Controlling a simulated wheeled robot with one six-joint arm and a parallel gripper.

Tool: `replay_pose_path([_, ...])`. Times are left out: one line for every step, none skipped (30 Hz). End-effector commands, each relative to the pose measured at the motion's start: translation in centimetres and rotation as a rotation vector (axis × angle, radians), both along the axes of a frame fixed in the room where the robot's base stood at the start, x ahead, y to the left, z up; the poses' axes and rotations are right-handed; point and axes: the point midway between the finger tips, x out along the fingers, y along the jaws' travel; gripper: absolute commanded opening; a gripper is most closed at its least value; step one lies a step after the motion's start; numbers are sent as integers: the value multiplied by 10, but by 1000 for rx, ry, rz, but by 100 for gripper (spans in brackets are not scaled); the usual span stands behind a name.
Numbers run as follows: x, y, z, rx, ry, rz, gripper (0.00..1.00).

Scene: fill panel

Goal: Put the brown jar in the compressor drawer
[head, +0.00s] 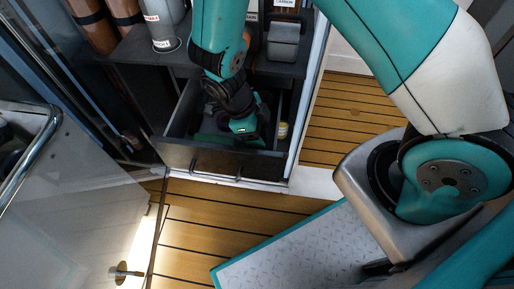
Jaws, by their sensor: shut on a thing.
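An open dark drawer (222,162) stands out from the cabinet at the upper middle, its front panel and bar handle facing me. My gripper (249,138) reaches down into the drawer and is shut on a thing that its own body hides. I cannot make out a brown jar for certain. A small container with a yellow and white label (283,130) stands inside the drawer at its right side, a little right of my gripper. The dark interior left of my gripper is hard to read.
Above the drawer, a grey labelled cylinder (163,28) and brown cylinders (91,26) stand at the left. A glass panel (85,205) fills the lower left. Wooden floor (355,117) lies right of the drawer.

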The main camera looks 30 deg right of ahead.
Motion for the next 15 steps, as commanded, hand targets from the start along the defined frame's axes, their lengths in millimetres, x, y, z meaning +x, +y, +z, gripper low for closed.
replay_pose_path([0, -1, -11, -1, 2, -1, 33])
replay_pose_path([0, -1, -14, -1, 2, -1, 33])
replay_pose_path([0, -1, -17, 0, 1, -1, 33])
replay_pose_path([0, -1, -18, 0, 1, -1, 33])
replay_pose_path([0, -1, -20, 0, 0, -2, 33])
replay_pose_path([0, -1, -22, 0, 0, -2, 33])
replay_pose_path([0, -1, -24, 0, 0, -2, 33])
replay_pose_path([0, -1, -27, -1, 1, -2, 33])
replay_pose_path([0, -1, -33, -2, 1, -2, 33])
replay_pose_path([0, -2, -37, -1, 2, -3, 33])
replay_pose_path([0, -1, -43, -1, 2, -3, 33])
replay_pose_path([0, -1, -50, -1, 2, -2, 33])
replay_pose_path([0, -1, -55, -1, 2, -1, 33])
replay_pose_path([0, -1, -59, -1, 1, -2, 33])
replay_pose_path([0, -1, -62, -1, 1, -2, 33])
